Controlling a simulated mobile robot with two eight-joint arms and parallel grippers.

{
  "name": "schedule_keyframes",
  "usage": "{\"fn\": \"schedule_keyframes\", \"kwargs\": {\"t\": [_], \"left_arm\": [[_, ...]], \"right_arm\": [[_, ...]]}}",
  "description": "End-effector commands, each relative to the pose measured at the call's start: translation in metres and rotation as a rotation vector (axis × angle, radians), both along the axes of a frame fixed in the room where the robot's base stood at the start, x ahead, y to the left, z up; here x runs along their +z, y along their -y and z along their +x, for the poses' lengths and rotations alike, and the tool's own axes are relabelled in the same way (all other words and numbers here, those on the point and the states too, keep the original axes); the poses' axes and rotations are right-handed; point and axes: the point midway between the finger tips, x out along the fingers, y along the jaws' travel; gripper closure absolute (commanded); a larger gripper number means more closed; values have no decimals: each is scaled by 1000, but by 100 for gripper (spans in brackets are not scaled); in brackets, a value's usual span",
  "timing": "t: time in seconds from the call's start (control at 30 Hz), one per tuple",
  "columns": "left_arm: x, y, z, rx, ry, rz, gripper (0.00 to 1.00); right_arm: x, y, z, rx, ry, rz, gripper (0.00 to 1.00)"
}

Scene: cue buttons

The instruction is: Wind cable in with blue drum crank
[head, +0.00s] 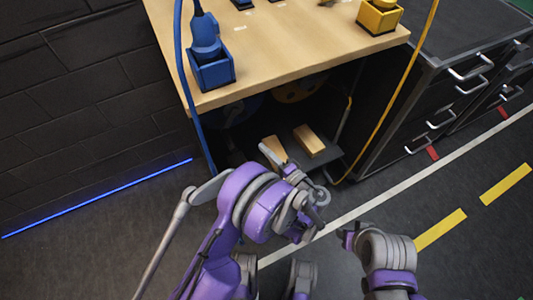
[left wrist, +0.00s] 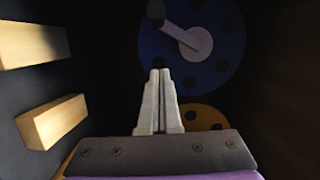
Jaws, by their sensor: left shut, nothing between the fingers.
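The blue drum (left wrist: 205,50) is a disc with dark holes under the bench; its grey crank (left wrist: 190,38) shows in the left wrist view. In the head view the drum (head: 238,110) is a dim shape in shadow. The blue cable (head: 181,70) hangs past the bench's left edge; a blue plug (head: 205,35) stands in a blue box (head: 212,72) on top. My left gripper (head: 267,152) reaches under the bench front. Its fingers (left wrist: 159,100) are shut and empty, apart from the crank in the picture. My right gripper (head: 348,236) is small and unclear.
An orange-yellow drum (left wrist: 200,117) sits beside the blue one. Two wooden blocks (head: 311,141) (head: 273,149) lie under the bench (head: 290,50). A yellow cable (head: 405,85) hangs at right, near dark drawers (head: 455,90). Open floor lies at right.

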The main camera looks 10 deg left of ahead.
Motion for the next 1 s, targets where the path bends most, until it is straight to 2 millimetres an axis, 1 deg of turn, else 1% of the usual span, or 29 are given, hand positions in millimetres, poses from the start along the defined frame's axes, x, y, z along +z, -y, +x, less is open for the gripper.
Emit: {"fn": "schedule_keyframes", "kwargs": {"t": [0.03, 0.27, 0.4, 0.53, 0.7, 1.0], "left_arm": [[-1, -11, 8, 5, 0, 1, 100], [-2, -47, 40, 4, 1, 1, 100], [-2, -64, 26, 1, 1, -1, 100], [-2, -73, 20, 0, 1, -1, 100], [-2, -77, 17, -1, 2, -1, 100], [-2, -77, 17, -1, 1, -1, 100]], "right_arm": [[-3, 0, 0, 0, -1, 0, 52], [-9, 0, 1, 0, -3, 0, 52], [-14, 0, 2, 0, -4, 0, 52], [-16, 0, 2, 0, -4, 0, 52], [-16, 0, 2, 0, -5, 0, 52], [-16, 0, 2, 0, -5, 0, 52]]}}
